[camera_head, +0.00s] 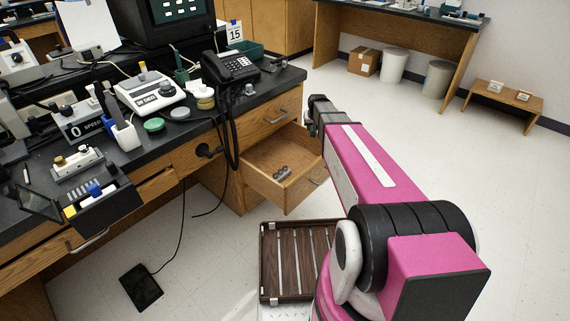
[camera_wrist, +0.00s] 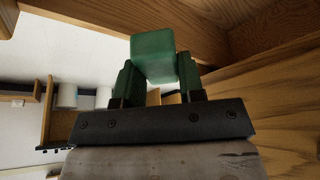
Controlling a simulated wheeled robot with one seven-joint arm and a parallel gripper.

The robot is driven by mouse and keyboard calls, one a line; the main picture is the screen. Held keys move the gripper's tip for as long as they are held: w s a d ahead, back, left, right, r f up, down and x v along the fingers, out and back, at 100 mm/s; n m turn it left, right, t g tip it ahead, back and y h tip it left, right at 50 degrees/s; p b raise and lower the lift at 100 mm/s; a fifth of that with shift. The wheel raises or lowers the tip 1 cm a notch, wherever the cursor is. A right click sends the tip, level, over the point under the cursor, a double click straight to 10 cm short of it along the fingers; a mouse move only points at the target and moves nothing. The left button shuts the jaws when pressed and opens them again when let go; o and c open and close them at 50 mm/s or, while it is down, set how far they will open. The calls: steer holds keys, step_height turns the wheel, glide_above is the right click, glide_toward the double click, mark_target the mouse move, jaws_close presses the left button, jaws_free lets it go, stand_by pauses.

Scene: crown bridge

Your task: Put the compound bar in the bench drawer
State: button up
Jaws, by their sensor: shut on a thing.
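The compound bar (camera_wrist: 153,52) is a green block held between the two dark green fingers of my gripper (camera_wrist: 157,77) in the wrist view. My gripper is shut on it. The bench drawer (camera_head: 262,183) is pulled open under the bench's right end, with a few small grey cylinders (camera_head: 282,172) inside it. Wooden surfaces (camera_wrist: 270,95) rise close beside the gripper in the wrist view. In the head view my arm hides the gripper's fingers and the bar, with the wrist over the drawer's right side.
A black phone (camera_head: 232,67) sits on the bench above the drawer, its cord hanging down near the drawer's left side. Bins (camera_head: 394,65) and a low stool (camera_head: 503,98) stand farther off. Open floor lies to the right.

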mark_target(310, 157)
step_height(310, 157, down, 18)
steer(key=shift+r, duration=0.1)
stand_by(0.5)
steer(key=o, duration=1)
steer(key=shift+f, duration=0.2)
steer(key=v, duration=1.2)
steer(key=shift+r, duration=0.2)
